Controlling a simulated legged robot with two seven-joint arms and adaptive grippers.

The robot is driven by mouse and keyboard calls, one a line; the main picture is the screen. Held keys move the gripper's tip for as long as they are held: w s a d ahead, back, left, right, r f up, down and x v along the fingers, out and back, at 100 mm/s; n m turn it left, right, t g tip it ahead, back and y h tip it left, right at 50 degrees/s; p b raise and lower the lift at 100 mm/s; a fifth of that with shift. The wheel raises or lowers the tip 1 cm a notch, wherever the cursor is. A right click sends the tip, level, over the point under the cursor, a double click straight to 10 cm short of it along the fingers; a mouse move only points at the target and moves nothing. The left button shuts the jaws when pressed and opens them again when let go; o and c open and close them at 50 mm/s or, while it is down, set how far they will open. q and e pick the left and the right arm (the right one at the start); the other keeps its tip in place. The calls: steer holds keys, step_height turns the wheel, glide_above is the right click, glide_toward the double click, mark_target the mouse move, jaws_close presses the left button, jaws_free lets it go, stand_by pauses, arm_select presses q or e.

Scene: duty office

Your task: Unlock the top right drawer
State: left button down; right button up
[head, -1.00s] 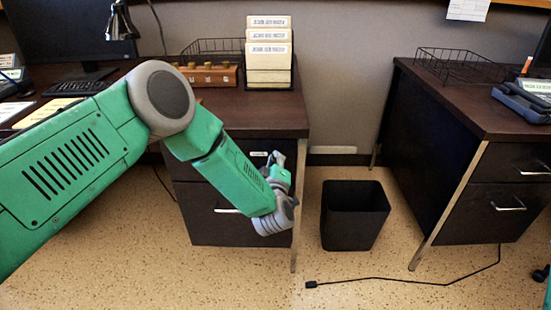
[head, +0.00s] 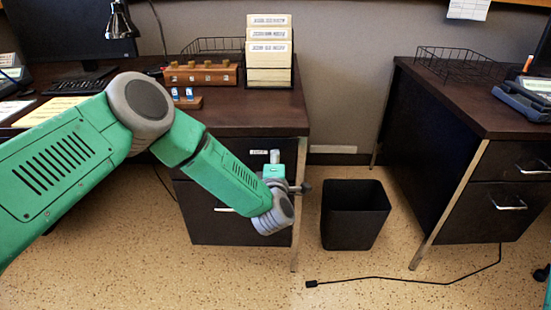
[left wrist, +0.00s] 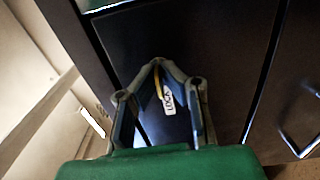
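The left desk's drawer unit has a dark top drawer (head: 225,147) with a small white label and a lower drawer (head: 205,197) with a bar handle. My left gripper (head: 303,188) is beside the unit's right front corner. In the left wrist view my left gripper (left wrist: 158,64) has its fingertips together. A yellow loop (left wrist: 156,80) and a white lettered tag (left wrist: 168,103) hang between the fingers from the tips. They look like a key's tag; the key itself cannot be made out. A dark panel fills the view behind the fingers. My right gripper is out of view.
A black waste bin (head: 355,215) stands right of the drawer unit. A second desk (head: 470,110) with drawers stands at right. A cable (head: 400,281) lies on the floor. File folders (head: 268,60) and a wooden rack (head: 200,74) stand on the left desk.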

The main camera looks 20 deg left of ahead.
arm_select(q)
steer(key=shift+s+f, duration=0.1)
steer(key=shift+f, duration=0.15)
steer(key=c, duration=1.8)
jaws_free()
steer(key=shift+o, duration=0.2)
steer(key=shift+a, duration=0.1)
steer(key=shift+r, duration=0.1)
steer(key=v, duration=1.2)
